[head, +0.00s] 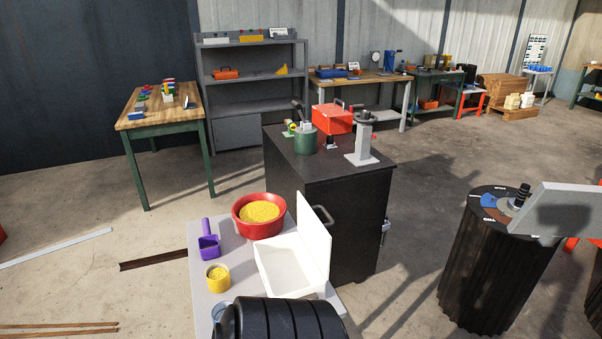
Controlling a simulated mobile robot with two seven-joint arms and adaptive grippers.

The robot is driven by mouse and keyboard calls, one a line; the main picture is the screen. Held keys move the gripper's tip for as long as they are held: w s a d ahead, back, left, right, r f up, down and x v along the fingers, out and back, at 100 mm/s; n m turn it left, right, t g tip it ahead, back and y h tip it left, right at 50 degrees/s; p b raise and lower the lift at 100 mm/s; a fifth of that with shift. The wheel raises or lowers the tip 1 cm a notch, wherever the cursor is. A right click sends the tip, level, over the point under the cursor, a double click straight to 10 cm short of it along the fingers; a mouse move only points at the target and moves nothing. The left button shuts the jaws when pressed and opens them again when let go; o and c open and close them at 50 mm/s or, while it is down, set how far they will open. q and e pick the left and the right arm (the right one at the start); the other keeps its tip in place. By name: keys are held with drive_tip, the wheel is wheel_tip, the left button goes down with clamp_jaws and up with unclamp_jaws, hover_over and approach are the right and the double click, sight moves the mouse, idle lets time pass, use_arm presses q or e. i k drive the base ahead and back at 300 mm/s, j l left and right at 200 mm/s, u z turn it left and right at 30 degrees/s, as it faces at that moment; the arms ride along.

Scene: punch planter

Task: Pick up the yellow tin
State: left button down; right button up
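The yellow tin (218,279) stands upright near the left edge of a light grey table (203,305) in the lower middle of the head view. It is a small round tin with yellow grainy stuff showing at its open top. A purple scoop (209,246) lies just behind it. A red bowl (240,222) of yellow grains stands behind and to the right. Neither of my grippers shows in the head view, and nothing visible touches the tin.
A white open tray (268,265) with a tall side stands right of the tin. A black ribbed rounded thing (285,319) covers the table's front. A black cabinet (340,210) stands behind. A black ribbed drum (490,270) is at right.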

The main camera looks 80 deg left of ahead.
sight(217, 276)
drive_tip(key=i+u, duration=0.25)
drive_tip(key=u, duration=0.25)
drive_tip(key=i+u, duration=0.2)
drive_tip(key=u, duration=0.3)
drive_tip(key=i+l+u, duration=0.2)
drive_tip(key=u, duration=0.3)
drive_tip(key=i+l+u, duration=0.2)
drive_tip(key=u, duration=0.3)
drive_tip(key=i+l+u, duration=0.15)
drive_tip(key=u, duration=0.3)
drive_tip(key=i+l+u, duration=0.25)
drive_tip(key=u, duration=0.25)
drive_tip(key=i+l+u, duration=0.1)
drive_tip(key=l+u, duration=0.2)
drive_tip(key=u, duration=0.15)
drive_tip(key=i+l+u, duration=0.1)
drive_tip(key=l+u, duration=0.2)
drive_tip(key=u, duration=0.15)
